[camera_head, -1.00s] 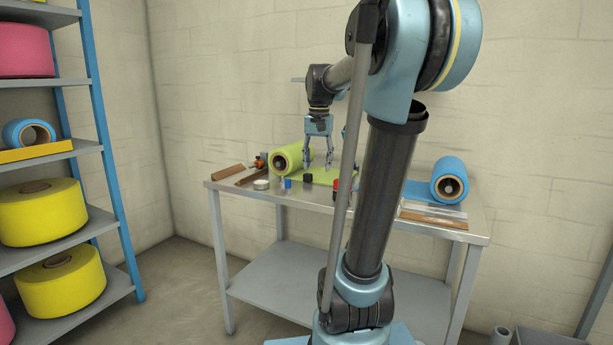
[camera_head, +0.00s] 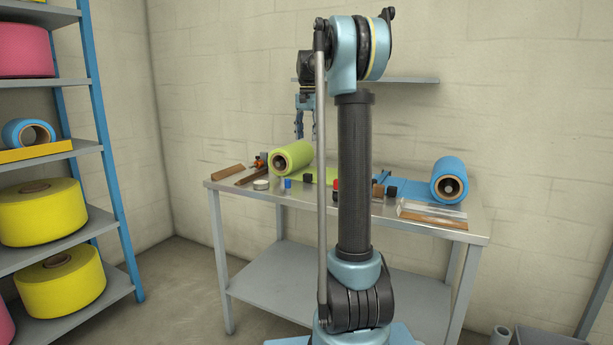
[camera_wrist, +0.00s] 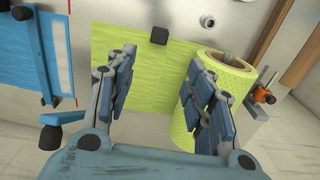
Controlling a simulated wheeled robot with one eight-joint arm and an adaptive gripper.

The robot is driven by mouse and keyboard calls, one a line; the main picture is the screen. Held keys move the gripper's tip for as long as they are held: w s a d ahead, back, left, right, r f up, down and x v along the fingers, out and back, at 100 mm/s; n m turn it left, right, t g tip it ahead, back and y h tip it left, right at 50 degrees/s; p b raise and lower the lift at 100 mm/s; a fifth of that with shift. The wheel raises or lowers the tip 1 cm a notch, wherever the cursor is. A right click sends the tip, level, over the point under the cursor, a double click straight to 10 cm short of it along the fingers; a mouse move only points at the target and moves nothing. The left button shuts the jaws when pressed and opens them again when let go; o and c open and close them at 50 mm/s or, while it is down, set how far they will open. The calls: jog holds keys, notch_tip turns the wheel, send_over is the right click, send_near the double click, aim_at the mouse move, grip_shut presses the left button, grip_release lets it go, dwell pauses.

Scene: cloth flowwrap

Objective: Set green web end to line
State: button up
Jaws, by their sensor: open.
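The green roll (camera_head: 293,157) lies at the table's back left, its web (camera_wrist: 145,80) drawn out flat to the left in the wrist view. A black block (camera_wrist: 159,36) rests on that web. The web's free end lies short of a thin red line (camera_wrist: 72,60), with bare tabletop between them. The blue web (camera_wrist: 18,65) lies beyond the line, coming from the blue roll (camera_head: 450,178). My gripper (camera_head: 299,134) is open and empty, above the table near the green roll. In the wrist view its fingers (camera_wrist: 160,62) straddle the green web, partly hiding the roll.
A wall shelf (camera_head: 400,80) hangs behind my arm. A white-and-brown stack (camera_head: 432,213) lies at the table's right front. My arm column hides the table's middle.

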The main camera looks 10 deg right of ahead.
aim_at(308, 174)
notch_tip(308, 174, down, 16)
jog(key=shift+f, duration=0.15)
dwell(0.4)
jog(key=shift+c, duration=0.5)
